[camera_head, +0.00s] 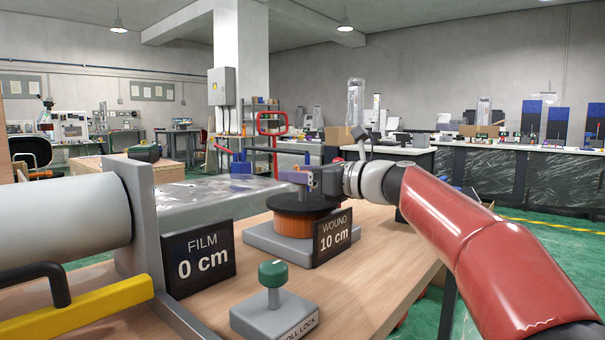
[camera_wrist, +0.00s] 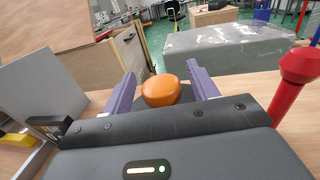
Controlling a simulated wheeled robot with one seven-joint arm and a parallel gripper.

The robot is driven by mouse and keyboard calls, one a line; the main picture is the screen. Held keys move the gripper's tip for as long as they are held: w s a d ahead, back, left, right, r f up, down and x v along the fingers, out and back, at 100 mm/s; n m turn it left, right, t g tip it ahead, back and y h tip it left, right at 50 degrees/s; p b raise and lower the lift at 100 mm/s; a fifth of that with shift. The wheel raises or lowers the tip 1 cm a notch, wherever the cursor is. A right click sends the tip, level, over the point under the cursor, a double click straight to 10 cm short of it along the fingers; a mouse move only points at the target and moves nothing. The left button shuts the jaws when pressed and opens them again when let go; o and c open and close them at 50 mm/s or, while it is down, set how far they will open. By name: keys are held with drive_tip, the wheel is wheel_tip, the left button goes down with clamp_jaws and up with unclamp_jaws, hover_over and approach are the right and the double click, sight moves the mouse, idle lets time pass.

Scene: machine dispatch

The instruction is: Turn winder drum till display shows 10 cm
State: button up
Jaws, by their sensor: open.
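The winder drum (camera_head: 293,222) is an orange cylinder with a black disc on top, on a grey base. Its display (camera_head: 333,238) reads "WOUND 10 cm". My gripper (camera_head: 298,177) is just above the disc, reaching in from the right. In the wrist view the two purple fingers (camera_wrist: 160,88) are open, with a rounded orange knob (camera_wrist: 161,91) between them. Gaps show beside the knob, but I cannot tell whether either finger touches it. A second display (camera_head: 202,256) reads "FILM 0 cm".
A grey block with a green knob (camera_head: 273,274), partly lettered "LOCK", stands at the front. A large pale roll (camera_head: 60,215) and a yellow bar (camera_head: 85,314) are at left. A film-covered grey block (camera_head: 205,201) lies behind. A red post (camera_wrist: 290,88) stands at right in the wrist view.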

drive_tip(key=shift+c, duration=0.3)
clamp_jaws()
drive_tip(key=shift+s+a+m+t+h, duration=0.1)
drive_tip(key=shift+m+t+h, duration=0.65)
drive_tip(key=shift+t, duration=0.35)
drive_tip(key=shift+m+t+h, duration=0.85)
drive_tip(key=shift+t, duration=0.05)
drive_tip(key=shift+o, duration=0.3)
unclamp_jaws()
drive_tip(key=b+v, duration=0.1)
drive_tip(key=v, duration=0.6)
drive_tip(key=shift+s+d, duration=0.2)
drive_tip(key=shift+d, duration=0.15)
